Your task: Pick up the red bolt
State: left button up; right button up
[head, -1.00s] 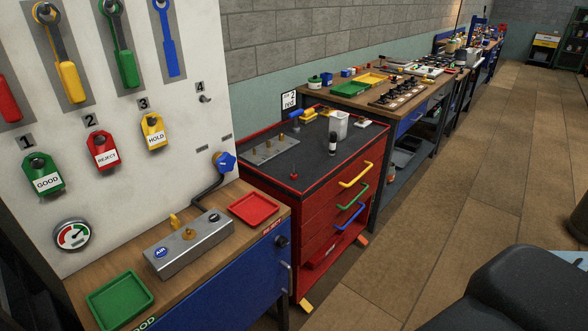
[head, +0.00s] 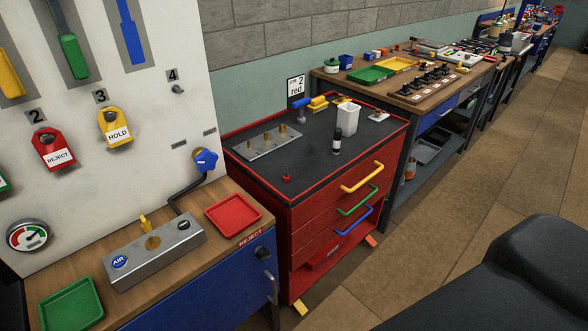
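A small red bolt (head: 286,179) stands on the dark top of the red tool cabinet (head: 290,208), near its front left corner. Nothing touches it. Neither of my grippers shows in the head view. A black arm-like part of mine fills the lower right corner, but no fingers are visible there.
A bench with a red tray (head: 232,214) and a green tray (head: 71,305) adjoins at left. Floor is clear at right.

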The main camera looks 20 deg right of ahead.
aim_at(285, 178)
jog(key=i+l, duration=0.1)
jog(key=l, duration=0.3)
jog(key=i+l, duration=0.1)
jog(key=l, duration=0.3)
jog(key=i+l, duration=0.1)
jog(key=l, duration=0.35)
jog(key=i+l, duration=0.15)
jog(key=l, duration=0.25)
jog(key=i+l, duration=0.1)
jog(key=l, duration=0.3)
jog(key=i+l, duration=0.1)
jog(key=l, duration=0.3)
